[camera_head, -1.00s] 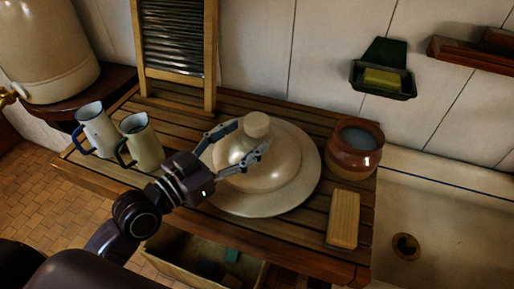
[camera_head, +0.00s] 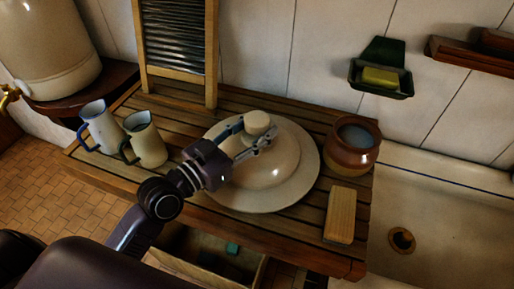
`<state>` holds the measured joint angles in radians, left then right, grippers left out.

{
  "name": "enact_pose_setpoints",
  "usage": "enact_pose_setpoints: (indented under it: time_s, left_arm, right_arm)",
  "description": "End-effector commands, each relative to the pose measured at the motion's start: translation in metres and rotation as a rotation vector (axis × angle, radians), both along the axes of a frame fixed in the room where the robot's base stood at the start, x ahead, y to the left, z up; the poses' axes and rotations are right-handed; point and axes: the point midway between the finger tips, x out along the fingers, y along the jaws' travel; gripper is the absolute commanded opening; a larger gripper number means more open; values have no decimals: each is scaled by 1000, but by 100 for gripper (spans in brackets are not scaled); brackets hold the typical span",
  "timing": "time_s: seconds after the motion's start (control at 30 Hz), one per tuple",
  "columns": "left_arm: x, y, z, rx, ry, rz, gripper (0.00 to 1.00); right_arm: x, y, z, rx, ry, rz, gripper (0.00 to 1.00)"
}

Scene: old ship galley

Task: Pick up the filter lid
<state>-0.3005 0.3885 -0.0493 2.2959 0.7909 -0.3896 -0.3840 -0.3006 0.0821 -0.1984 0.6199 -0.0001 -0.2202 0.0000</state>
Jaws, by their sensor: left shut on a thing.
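The filter lid (camera_head: 285,165) is a cream ceramic disc with a raised dome and a round knob (camera_head: 257,122) on top. It rests on the slatted wooden rack in the middle of the head view. My left gripper (camera_head: 257,137) reaches over the lid from the lower left and is shut on the knob, one finger at each side. The gripper hides part of the dome's left side. The lid appears to lie flat on the slats. My right gripper is not in view.
Two enamel jugs (camera_head: 146,140) stand left of the lid. A brown pot (camera_head: 353,146) and a wooden block (camera_head: 341,215) are close on its right. A washboard (camera_head: 177,45) leans behind. A large cream container (camera_head: 45,45) stands at far left, a sink (camera_head: 440,210) at right.

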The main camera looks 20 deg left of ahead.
Motion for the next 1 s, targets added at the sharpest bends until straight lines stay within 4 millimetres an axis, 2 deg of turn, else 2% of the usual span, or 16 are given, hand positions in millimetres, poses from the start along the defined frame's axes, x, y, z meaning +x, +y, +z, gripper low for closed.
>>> enact_pose_setpoints:
  time_s: [0.03, 0.13, 0.67, 0.83, 1.0]
  left_arm:
    - [0, 0, 0, 0, 0, 1, 11]
    - [0, 0, 0, 0, 0, 1, 0]
    - [0, 0, 9, -4, -13, 2, 0]
    - [0, 0, 24, -4, -16, 1, 0]
    - [0, 0, 53, -5, -21, 1, 0]
  right_arm:
    - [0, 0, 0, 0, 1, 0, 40]
    - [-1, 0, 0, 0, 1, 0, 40]
    - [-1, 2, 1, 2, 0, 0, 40]
    - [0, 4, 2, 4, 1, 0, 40]
    - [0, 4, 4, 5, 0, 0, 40]
